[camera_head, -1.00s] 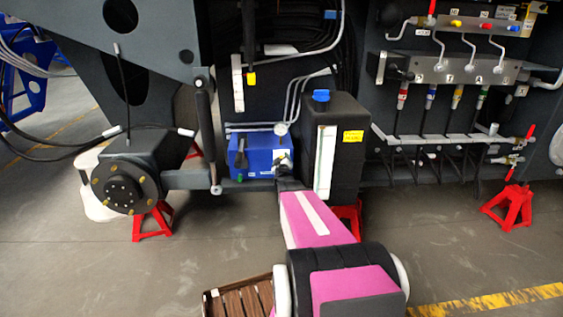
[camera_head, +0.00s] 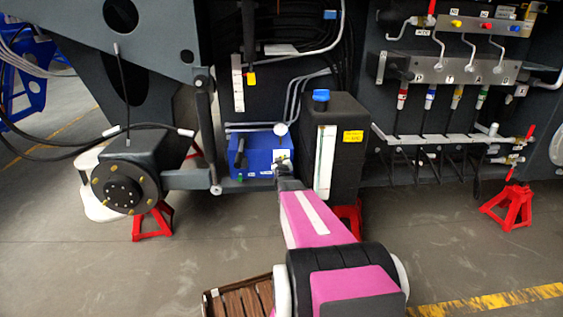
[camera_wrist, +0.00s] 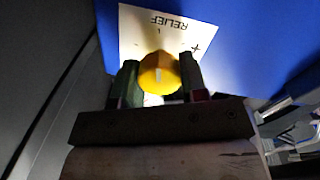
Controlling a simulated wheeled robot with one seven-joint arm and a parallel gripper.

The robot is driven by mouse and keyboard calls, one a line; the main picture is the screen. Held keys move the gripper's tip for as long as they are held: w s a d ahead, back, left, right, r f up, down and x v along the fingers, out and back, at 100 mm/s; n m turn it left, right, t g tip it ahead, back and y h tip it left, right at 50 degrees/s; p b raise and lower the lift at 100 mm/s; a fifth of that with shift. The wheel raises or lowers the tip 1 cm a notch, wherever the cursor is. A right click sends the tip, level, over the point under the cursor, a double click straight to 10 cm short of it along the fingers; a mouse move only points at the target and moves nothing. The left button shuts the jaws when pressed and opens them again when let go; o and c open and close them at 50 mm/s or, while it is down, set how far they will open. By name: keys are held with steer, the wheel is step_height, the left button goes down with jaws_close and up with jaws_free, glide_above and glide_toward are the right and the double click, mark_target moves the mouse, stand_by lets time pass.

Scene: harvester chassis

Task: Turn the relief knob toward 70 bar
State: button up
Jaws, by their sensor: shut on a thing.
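The relief knob (camera_wrist: 160,73) is yellow with a pale mark on its face, seen in the wrist view in front of a white label (camera_wrist: 184,34) reading RELIEF, which appears upside down. My gripper (camera_wrist: 160,82) has one finger on each side of the knob and is shut on it. The knob and label belong to the blue box (camera_head: 256,152) low on the chassis in the head view. There my arm reaches to the box's right side, and the knob is hidden or too small to make out. The pressure gauge (camera_head: 280,129) on top is too small to read.
A dark tank (camera_head: 347,145) with a blue cap stands close to the right of the blue box. A black lever (camera_head: 240,152) is on the box's left. A wooden crate (camera_head: 225,301) lies on the floor. Red stands (camera_head: 152,222) support the chassis.

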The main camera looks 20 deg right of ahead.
steer(key=m, duration=0.4)
steer(key=shift+m, duration=0.3)
steer(key=m, duration=0.8)
steer(key=shift+d+m+y, duration=0.1)
steer(key=shift+m+y, duration=0.3)
steer(key=shift+m, duration=1.7)
steer(key=o, duration=0.9)
steer(key=shift+s, duration=0.15)
